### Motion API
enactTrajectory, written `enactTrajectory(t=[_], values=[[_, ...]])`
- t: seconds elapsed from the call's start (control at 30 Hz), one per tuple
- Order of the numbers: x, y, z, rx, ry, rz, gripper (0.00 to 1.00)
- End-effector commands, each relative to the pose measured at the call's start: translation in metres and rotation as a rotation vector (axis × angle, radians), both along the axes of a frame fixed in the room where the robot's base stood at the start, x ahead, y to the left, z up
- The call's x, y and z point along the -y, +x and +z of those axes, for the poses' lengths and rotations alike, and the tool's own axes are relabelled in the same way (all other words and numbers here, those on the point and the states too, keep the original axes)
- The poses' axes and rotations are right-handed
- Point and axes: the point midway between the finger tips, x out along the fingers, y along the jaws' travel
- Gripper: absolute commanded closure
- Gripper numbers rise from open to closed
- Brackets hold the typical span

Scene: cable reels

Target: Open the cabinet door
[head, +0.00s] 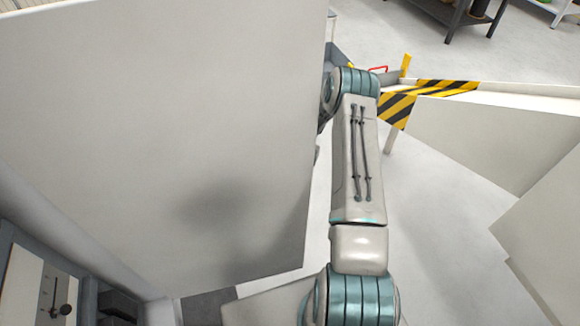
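The cabinet door (160,130) is a large pale grey-white panel that fills the left half of the head view. It stands swung out from the cabinet (12,235), whose grey frame shows at the lower left. Inside the frame is a light panel with a dark knob (66,309). My arm reaches forward along the door's right edge, and its far joint is partly behind that edge. My gripper is out of sight, so its hold on the door cannot be seen. No handle shows on this face of the door.
A low white barrier or box (490,140) with yellow-black striped tape (400,104) stands to the right of my arm. More white panels (545,230) are at the right edge. A dark table (455,15) is at the back. Grey floor (430,240) lies clear between.

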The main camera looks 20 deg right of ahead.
Motion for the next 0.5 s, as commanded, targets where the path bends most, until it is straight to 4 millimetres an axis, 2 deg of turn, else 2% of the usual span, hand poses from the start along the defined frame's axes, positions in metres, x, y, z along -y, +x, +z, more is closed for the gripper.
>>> enactTrajectory(t=[0.47,0.5], values=[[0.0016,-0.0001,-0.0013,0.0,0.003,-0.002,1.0],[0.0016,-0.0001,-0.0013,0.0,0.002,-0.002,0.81]])
